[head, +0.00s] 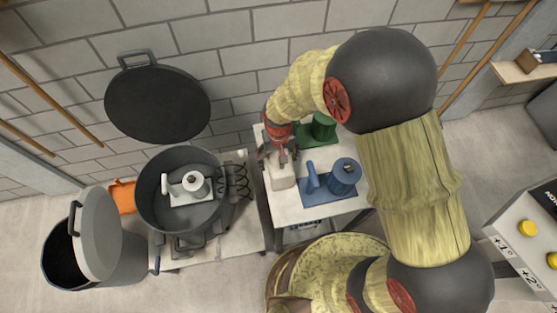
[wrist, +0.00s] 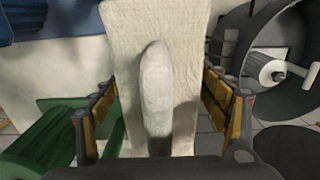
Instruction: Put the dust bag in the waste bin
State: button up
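The dust bag appears to be the white, block-like thing (head: 282,178) on the white table, near its left edge. In the wrist view it fills the middle as a pale cloth-like slab with a raised rounded ridge (wrist: 156,90). My gripper (head: 279,158) is right above it, pointing down. In the wrist view my gripper's fingers (wrist: 160,100) are wide apart on either side of the ridge, with gaps to it; whether they touch the slab's edges I cannot tell. The waste bin (head: 125,262) seems to be the grey bin at far left, its lid tilted and its dark inside partly showing.
A blue fixture (head: 330,186) and a green one (head: 318,130) share the white table (head: 297,212). A dark round drum (head: 150,212) with a white fixture inside stands between table and bin; its round lid (head: 157,103) stands raised behind. An orange object (head: 122,194) is behind the bin.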

grip_shut()
dwell(1.0)
